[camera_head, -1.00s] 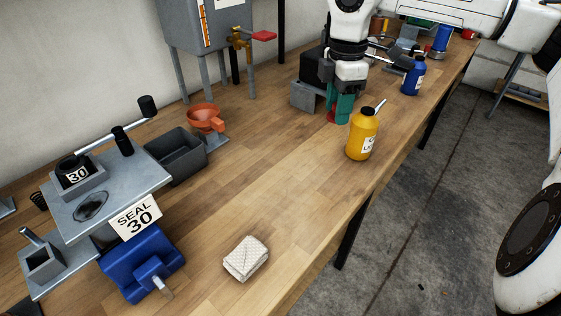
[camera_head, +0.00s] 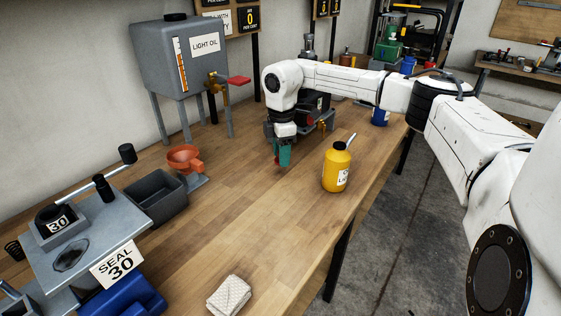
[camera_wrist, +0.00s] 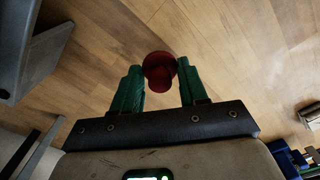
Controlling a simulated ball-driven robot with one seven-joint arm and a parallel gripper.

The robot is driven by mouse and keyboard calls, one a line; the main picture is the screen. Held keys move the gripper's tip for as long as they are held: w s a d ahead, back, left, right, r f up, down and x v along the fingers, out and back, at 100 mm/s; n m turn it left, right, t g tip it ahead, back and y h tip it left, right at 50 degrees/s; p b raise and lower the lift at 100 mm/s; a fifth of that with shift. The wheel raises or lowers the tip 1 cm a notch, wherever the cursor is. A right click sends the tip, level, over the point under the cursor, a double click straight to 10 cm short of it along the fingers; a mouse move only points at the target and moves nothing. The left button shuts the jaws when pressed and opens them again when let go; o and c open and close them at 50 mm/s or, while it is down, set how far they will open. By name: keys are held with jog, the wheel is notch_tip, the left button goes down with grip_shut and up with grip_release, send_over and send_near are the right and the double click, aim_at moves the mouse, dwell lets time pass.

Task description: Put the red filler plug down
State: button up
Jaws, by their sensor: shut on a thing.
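The red filler plug (camera_wrist: 159,66) is a round dark red piece between the green fingertips of my gripper (camera_wrist: 158,80) in the wrist view. My gripper is shut on it and points down over the wooden workbench (camera_head: 235,205). I cannot tell whether the plug touches the bench top.
The yellow bottle (camera_head: 337,170) stands right of my gripper near the bench edge. An orange funnel (camera_head: 184,157), a dark grey bin (camera_head: 158,201) and the light oil tank (camera_head: 180,62) stand left. A folded cloth (camera_head: 229,296) lies in front. Bare wood lies between.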

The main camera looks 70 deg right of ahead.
jog(key=shift+w+d+f, duration=0.2)
jog(key=shift+w+f, duration=0.05)
jog(key=shift+f, duration=1.65)
jog(key=shift+f, duration=0.15)
jog(key=o, duration=1)
notch_tip(320, 180, up, 12)
jog(key=shift+r, duration=0.2)
